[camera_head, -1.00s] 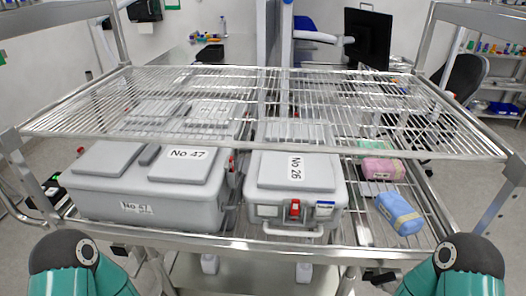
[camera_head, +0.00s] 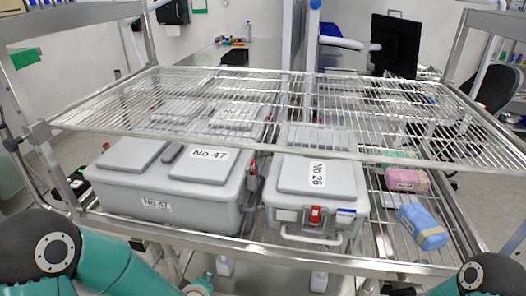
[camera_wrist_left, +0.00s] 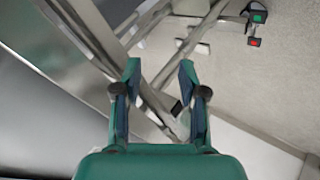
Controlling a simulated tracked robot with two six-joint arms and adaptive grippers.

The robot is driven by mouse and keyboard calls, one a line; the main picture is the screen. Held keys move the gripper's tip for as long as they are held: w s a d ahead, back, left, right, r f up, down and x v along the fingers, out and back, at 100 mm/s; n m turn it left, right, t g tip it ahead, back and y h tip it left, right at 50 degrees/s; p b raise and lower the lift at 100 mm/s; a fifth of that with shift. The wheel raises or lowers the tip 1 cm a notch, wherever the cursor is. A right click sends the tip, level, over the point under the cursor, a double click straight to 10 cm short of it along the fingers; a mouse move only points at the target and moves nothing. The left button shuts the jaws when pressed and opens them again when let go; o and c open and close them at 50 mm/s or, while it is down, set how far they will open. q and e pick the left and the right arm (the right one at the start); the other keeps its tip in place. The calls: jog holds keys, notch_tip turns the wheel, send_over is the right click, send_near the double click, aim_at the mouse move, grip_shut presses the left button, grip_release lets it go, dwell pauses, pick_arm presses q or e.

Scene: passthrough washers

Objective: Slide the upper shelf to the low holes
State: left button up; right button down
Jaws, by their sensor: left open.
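The upper shelf (camera_head: 262,149) is a wire rack in the head view. It spans the cart above the grey cases, held at its corners by the metal frame. A left corner bracket (camera_head: 38,131) joins it to a slanted post. My left gripper shows in the left wrist view (camera_wrist_left: 160,85), open, with nothing clearly between its fingers; metal frame bars lie beyond the fingertips. In the head view only my teal arm links show at the lower left and lower right; neither gripper can be made out there. The holes cannot be made out.
Below the upper shelf, grey cases No 47 (camera_head: 185,205) and No 26 (camera_head: 312,208) stand on the lower wire shelf (camera_head: 330,262). Pink (camera_head: 406,180) and blue (camera_head: 422,227) wrapped packs lie to their right. A monitor (camera_head: 395,45) stands behind.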

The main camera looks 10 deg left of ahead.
pick_arm(q)
jog(key=w+d+r+n+t+y, duration=0.1)
jog(key=d+r+n+t, duration=0.1)
jog(key=r, duration=0.6)
jog(key=w+d+r+n+t, duration=0.1)
jog(key=w+r+t, duration=0.1)
jog(key=r, duration=0.6)
jog(key=t+h+b, duration=0.2)
jog(key=t+h, duration=0.2)
jog(key=t, duration=0.1)
send_near(261, 150)
jog(key=w+p, duration=0.1)
jog(key=w, duration=0.6)
jog(key=w+p, duration=0.1)
jog(key=w, duration=0.3)
jog(key=shift+d+p, duration=0.3)
jog(key=shift+d, duration=0.05)
grip_shut()
